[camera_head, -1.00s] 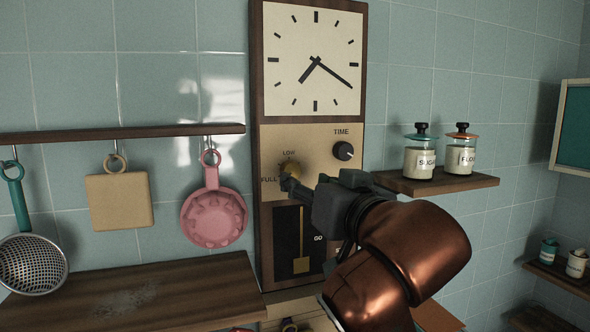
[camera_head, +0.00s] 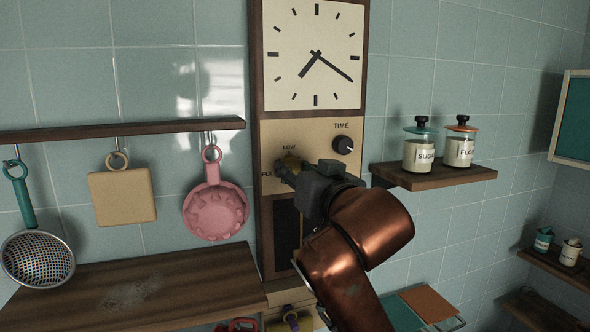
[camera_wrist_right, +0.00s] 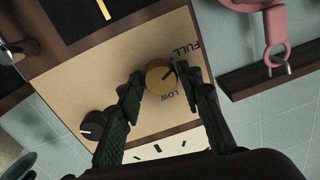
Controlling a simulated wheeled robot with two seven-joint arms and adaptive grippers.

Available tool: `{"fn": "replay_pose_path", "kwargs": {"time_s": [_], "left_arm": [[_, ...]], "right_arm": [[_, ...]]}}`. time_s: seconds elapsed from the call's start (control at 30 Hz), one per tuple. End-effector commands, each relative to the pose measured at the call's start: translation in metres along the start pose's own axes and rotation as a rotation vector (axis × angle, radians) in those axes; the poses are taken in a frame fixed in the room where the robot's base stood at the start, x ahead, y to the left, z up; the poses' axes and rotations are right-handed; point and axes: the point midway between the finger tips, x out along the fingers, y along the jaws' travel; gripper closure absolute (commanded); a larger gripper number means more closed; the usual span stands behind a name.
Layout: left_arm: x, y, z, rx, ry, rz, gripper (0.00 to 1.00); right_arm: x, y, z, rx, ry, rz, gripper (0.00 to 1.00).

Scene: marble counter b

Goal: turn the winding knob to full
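The winding knob (camera_head: 288,162) is a round brass knob on the clock's cream panel, between the labels LOW and FULL. The right wrist view shows its face (camera_wrist_right: 160,77), with a dark pointer line aimed between the two labels. My right gripper (camera_head: 285,170) is at the knob and partly covers it in the head view. In the right wrist view its two fingers (camera_wrist_right: 160,80) stand on either side of the knob, apart, with slim gaps seeming to show. Contact is hard to judge. My left gripper is not in view.
A black TIME knob (camera_head: 343,144) sits up and right of the winding knob. A shelf (camera_head: 440,178) with two jars juts out at the right. A pink pan (camera_head: 215,211) hangs at the left above a wooden counter (camera_head: 150,290).

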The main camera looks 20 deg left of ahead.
Motion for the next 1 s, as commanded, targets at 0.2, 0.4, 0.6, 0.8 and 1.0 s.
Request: {"fn": "replay_pose_path", "kwargs": {"time_s": [0.2,0.4,0.6,0.8,1.0], "left_arm": [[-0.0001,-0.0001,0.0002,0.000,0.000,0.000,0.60],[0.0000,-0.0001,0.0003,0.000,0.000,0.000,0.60],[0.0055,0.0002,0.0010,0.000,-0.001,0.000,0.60],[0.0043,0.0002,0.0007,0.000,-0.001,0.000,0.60],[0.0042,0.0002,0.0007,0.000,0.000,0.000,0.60]], "right_arm": [[-0.0002,-0.0004,-0.0003,0.000,0.000,-0.001,0.83],[-0.0003,-0.0005,-0.0004,0.000,0.001,-0.001,0.95],[-0.0006,-0.0010,-0.0001,-0.064,-0.001,-0.002,0.95],[-0.0005,-0.0011,-0.0009,-0.062,-0.001,-0.002,0.95],[-0.0004,-0.0008,-0.0007,-0.061,-0.002,-0.001,0.57]]}}
